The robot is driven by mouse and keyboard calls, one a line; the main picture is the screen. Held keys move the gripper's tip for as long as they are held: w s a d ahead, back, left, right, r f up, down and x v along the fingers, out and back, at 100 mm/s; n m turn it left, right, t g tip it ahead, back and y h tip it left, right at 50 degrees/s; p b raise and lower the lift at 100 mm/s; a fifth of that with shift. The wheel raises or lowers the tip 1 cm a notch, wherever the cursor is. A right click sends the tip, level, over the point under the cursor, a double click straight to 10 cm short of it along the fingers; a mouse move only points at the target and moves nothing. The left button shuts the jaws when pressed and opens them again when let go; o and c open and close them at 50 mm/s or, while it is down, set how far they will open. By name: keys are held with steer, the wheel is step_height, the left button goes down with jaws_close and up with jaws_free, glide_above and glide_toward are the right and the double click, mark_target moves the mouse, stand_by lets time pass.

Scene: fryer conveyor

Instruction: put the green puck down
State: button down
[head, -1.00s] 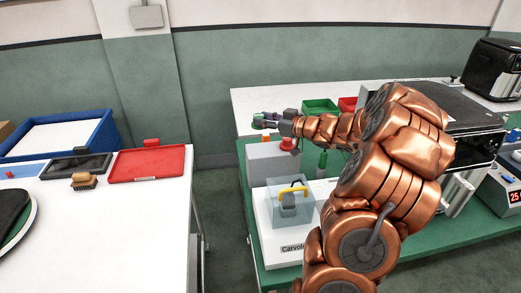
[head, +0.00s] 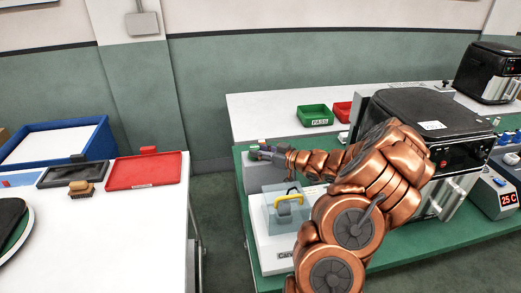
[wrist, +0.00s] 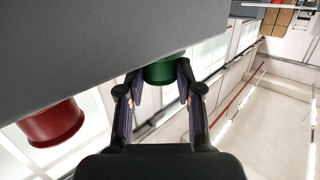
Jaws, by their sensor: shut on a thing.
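The green puck (wrist: 160,71) is between the two fingers of my gripper (wrist: 160,88), which is shut on it. In the wrist view the puck's upper side meets the edge of a grey surface; I cannot tell whether it touches. A red cylinder (wrist: 52,122) stands against the same grey surface, left of the gripper and apart from it. In the head view my gripper (head: 262,153) is at the top of the grey box (head: 262,178) on the green bench. The green puck cannot be made out there.
A clear box with a yellow-handled item (head: 288,206) stands just in front of the grey box. A green tray (head: 314,115) and a red bin (head: 342,111) are behind. A black fryer (head: 415,108) is at right. A white table with a red tray (head: 145,171) is left, across a gap.

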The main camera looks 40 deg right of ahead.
steer(key=shift+f, duration=0.1)
steer(key=shift+f, duration=0.1)
steer(key=c, duration=0.8)
jaws_free()
steer(key=shift+o, duration=0.2)
